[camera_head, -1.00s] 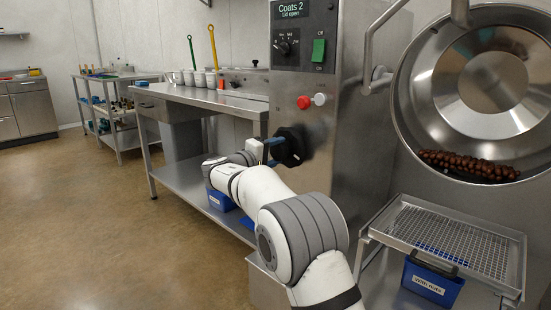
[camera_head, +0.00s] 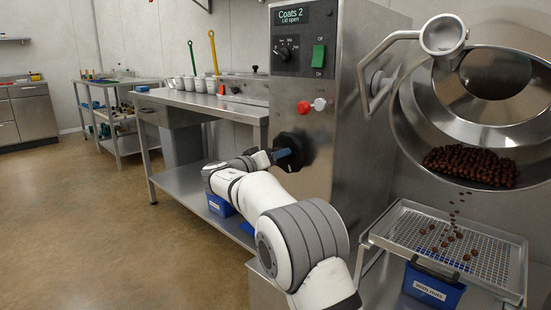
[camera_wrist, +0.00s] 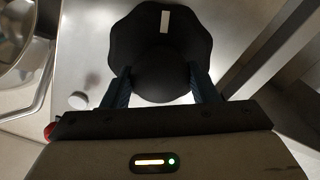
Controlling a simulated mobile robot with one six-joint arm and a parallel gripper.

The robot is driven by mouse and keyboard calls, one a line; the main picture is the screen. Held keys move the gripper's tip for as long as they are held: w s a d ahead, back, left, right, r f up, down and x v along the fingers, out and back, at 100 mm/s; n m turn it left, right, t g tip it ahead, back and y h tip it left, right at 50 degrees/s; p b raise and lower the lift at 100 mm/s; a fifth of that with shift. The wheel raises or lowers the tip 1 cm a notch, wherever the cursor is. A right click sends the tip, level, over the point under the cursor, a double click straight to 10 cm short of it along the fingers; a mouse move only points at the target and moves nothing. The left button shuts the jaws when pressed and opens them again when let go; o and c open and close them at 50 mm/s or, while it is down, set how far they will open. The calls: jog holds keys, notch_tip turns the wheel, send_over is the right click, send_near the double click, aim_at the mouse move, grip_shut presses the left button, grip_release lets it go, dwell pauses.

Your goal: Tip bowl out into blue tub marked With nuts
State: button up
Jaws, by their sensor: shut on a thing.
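The steel bowl (camera_head: 408,115) is tilted forward at the right, with a heap of brown coated pieces (camera_head: 470,165) at its lower lip. Several pieces are falling onto the mesh tray (camera_head: 390,236) below it. The blue tub (camera_head: 432,287) with a white label stands under the tray; its label is too small to read surely. My gripper (camera_head: 278,155) is shut on the black knob (camera_head: 296,150) on the machine's side. In the wrist view, my gripper's fingers (camera_wrist: 160,92) sit on both sides of the knob (camera_wrist: 160,45), which has a white mark at its top.
The control panel (camera_head: 303,40) reads "Coats 2, Lid open". A red button (camera_head: 304,107) and a white one (camera_head: 320,104) are above the knob. Another blue tub (camera_head: 221,205) is on the bench's lower shelf at left. The floor (camera_head: 90,220) at left is clear.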

jog(key=shift+d+m, duration=0.1)
jog(key=shift+m, duration=0.4)
jog(key=o, duration=1)
jog(key=shift+c, duration=0.2)
jog(key=p+v, duration=0.2)
jog(key=v, duration=0.6)
